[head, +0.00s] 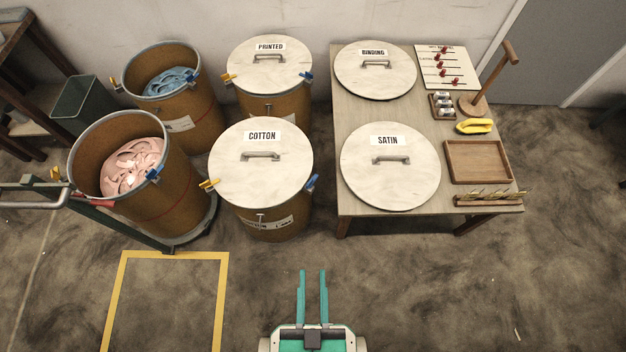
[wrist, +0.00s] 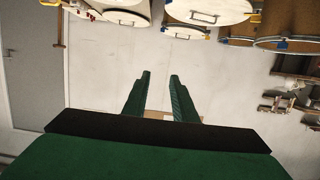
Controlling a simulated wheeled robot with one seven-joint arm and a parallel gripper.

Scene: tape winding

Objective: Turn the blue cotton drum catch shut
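The cotton drum (head: 273,221) is a brown drum under a pale round lid (head: 261,180) marked COTTON. Its blue catch (head: 312,182) is at the right side of the rim and appears to stick outward; I cannot tell its exact turn. A yellow catch (head: 209,184) is at the left side of the rim. My gripper (head: 312,272) is in front of the drum and to its right, apart from it. Its two teal fingers are parallel with an empty gap between them. The fingers also show in the wrist view (wrist: 160,77), with nothing between them.
A table (head: 362,217) with the SATIN lid (head: 391,167) and BINDING lid stands right of the drum. The PRINTED drum (head: 268,105) stands behind. An open drum (head: 166,207) with pink material stands left, by a green cart handle. The floor in front is clear.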

